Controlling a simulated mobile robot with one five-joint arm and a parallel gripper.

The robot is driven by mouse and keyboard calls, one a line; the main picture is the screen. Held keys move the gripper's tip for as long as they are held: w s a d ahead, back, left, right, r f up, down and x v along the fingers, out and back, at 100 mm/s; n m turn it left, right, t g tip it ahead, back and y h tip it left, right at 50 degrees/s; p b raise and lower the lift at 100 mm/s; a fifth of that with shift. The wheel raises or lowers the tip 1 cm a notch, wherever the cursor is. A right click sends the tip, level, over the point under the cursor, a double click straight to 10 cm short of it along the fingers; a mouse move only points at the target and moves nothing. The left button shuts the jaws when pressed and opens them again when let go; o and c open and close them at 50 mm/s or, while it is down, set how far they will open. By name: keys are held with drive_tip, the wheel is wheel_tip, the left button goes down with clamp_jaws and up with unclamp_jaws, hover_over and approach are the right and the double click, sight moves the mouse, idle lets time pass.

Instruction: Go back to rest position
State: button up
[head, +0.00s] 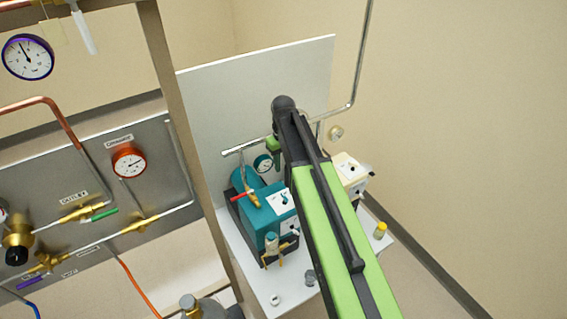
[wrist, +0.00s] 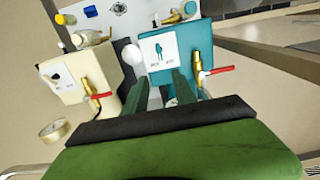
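My arm stretches up and away across the middle of the head view and hides most of my gripper there. In the wrist view my gripper (wrist: 162,85) has two dark green fingers standing apart, with nothing seen held between them. The fingers point at the teal pump unit (wrist: 215,110), whose white switch plate (wrist: 158,52) lies just beyond the fingertips. A white rounded part (wrist: 132,54) shows by the left fingertip; I cannot tell whether they touch. In the head view the teal unit (head: 250,215) sits left of my arm.
A cream unit (wrist: 75,75) with a red-handled valve (wrist: 97,97) stands beside the teal one, close to my gripper. A white bench (head: 262,287) carries both, before a white back panel (head: 225,110). A post (head: 185,130) and gauge panel (head: 95,185) stand left; open floor lies right.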

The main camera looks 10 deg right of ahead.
drive_tip(key=shift+r, duration=0.15)
drive_tip(key=s+f+b, duration=0.5)
drive_tip(key=f+b, duration=0.8)
drive_tip(key=s+f+m+b, duration=0.3)
drive_tip(key=s+f+b, duration=0.1)
drive_tip(key=s, duration=0.6)
drive_tip(key=shift+s+a+f+m+b, duration=0.15)
drive_tip(key=shift+a+f+m+b, duration=0.05)
drive_tip(key=shift+a+m+b, duration=0.15)
